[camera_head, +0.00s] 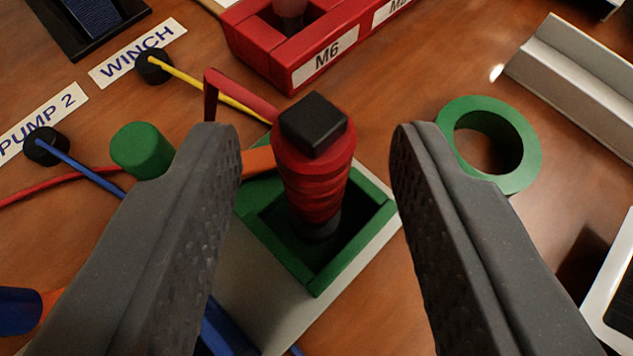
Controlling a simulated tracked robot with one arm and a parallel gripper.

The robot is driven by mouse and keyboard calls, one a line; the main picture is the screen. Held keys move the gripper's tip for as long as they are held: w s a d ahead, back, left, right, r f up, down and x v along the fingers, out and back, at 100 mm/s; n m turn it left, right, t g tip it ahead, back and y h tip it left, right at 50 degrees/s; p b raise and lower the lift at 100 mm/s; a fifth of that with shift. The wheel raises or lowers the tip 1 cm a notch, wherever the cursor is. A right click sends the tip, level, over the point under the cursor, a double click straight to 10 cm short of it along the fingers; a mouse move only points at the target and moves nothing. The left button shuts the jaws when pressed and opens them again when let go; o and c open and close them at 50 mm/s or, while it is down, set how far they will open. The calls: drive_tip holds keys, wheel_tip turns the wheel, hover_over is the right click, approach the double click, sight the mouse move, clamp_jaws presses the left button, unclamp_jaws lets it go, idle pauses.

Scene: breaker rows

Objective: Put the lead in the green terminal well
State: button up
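The lead (313,175) is a red ribbed plug with a black square top. It stands nearly upright with its dark lower end inside the green terminal well (290,268), a square green frame on a pale block. Whether it touches the well's floor is hidden. My gripper (307,145) is open, with one dark finger on each side of the lead and a clear gap to both. A red bent strip (236,88) shows just behind and left of the lead.
A red well block labelled M6 (322,63) stands behind. A green ring (488,143) lies right, beside my right finger, and a green cylinder (140,150) left. Yellow, red and blue cables run at left by the WINCH label (137,53). A grey rail (580,75) is far right.

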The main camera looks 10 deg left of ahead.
drive_tip(key=p+v, duration=0.1)
drive_tip(key=v, duration=0.7)
drive_tip(key=shift+s, duration=0.1)
drive_tip(key=d+r+t, duration=0.1)
drive_tip(key=d+r, duration=0.2)
drive_tip(key=r, duration=1.1)
drive_tip(key=d+r, duration=0.4)
drive_tip(key=r, duration=1)
drive_tip(key=s+d+r, duration=0.4)
drive_tip(key=r, duration=0.3)
drive_tip(key=s+d+r+m+t+h, duration=0.1)
drive_tip(key=s+d+r, duration=0.3)
drive_tip(key=r, duration=0.3)
drive_tip(key=s+d+r+t, duration=0.1)
drive_tip(key=s+d+r, duration=0.3)
drive_tip(key=r, duration=0.3)
drive_tip(key=shift+s+d+r, duration=0.3)
drive_tip(key=shift+s+r, duration=0.05)
drive_tip(key=shift+s, duration=0.2)
